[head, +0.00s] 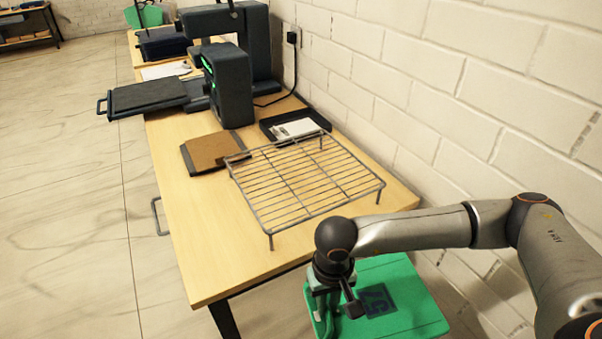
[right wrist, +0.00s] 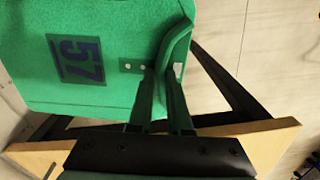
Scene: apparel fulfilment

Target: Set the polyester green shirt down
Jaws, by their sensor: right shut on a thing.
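The green shirt (head: 408,305) is a flat folded panel with a dark blue patch reading 57. In the head view it hangs off the near end of the table, beside the wall and below the tabletop edge. My right gripper (head: 330,295) is shut on its left edge. In the right wrist view, the fingers (right wrist: 168,85) pinch the border of the green shirt (right wrist: 110,30), next to small holes. Part of the shirt lies behind the gripper in the head view. My left gripper is not in view.
A wire rack (head: 297,181) stands empty on the wooden table (head: 215,235). Behind it are a brown board (head: 213,150), a black tray (head: 318,120) with white papers, and a dark press machine (head: 230,85) with its flat platen (head: 147,95). A brick wall borders the right side.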

